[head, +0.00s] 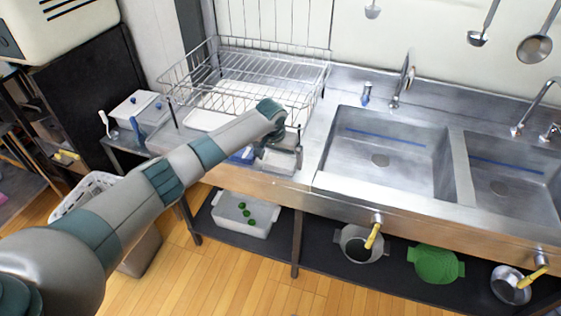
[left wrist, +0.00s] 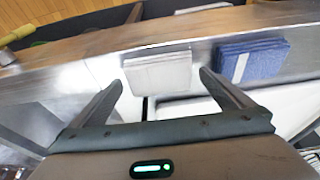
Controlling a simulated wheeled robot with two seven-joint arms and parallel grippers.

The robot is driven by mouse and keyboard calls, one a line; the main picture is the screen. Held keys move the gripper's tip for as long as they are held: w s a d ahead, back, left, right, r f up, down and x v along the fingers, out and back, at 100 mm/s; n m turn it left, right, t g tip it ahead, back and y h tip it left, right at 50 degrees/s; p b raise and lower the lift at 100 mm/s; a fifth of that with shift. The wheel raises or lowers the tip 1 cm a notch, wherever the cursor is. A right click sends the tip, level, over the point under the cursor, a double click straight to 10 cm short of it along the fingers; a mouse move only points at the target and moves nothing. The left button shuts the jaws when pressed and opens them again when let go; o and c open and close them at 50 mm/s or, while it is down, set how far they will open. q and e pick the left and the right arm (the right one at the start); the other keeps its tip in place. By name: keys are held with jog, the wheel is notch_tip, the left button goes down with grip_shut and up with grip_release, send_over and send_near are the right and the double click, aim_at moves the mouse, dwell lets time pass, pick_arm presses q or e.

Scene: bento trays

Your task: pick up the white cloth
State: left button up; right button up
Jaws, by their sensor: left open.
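The white cloth (left wrist: 158,72) is a folded, flat block lying on the steel counter in the left wrist view. My left gripper (left wrist: 161,79) is open and empty, with one finger on each side of the cloth's near part. I cannot tell whether the fingers are level with the cloth or still above it. In the head view my left gripper (head: 281,155) points down at the counter's front edge, left of the sinks, and mostly hides the white cloth. My right gripper is not in view.
A folded blue cloth (left wrist: 252,60) lies close to the right of the white one in the left wrist view. A wire dish rack (head: 245,85) stands behind my left gripper. The sink (head: 385,150) opens to its right. A white bin (head: 240,225) sits on the shelf below.

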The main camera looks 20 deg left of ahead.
pick_arm(q)
jog(key=shift+w+f, duration=0.15)
jog(key=shift+f, duration=0.4)
jog(key=shift+c, duration=0.6)
jog(key=c, duration=0.8)
jog(key=shift+r, duration=0.1)
jog(key=shift+r+b, duration=3.8)
jog(key=shift+r, duration=10.15)
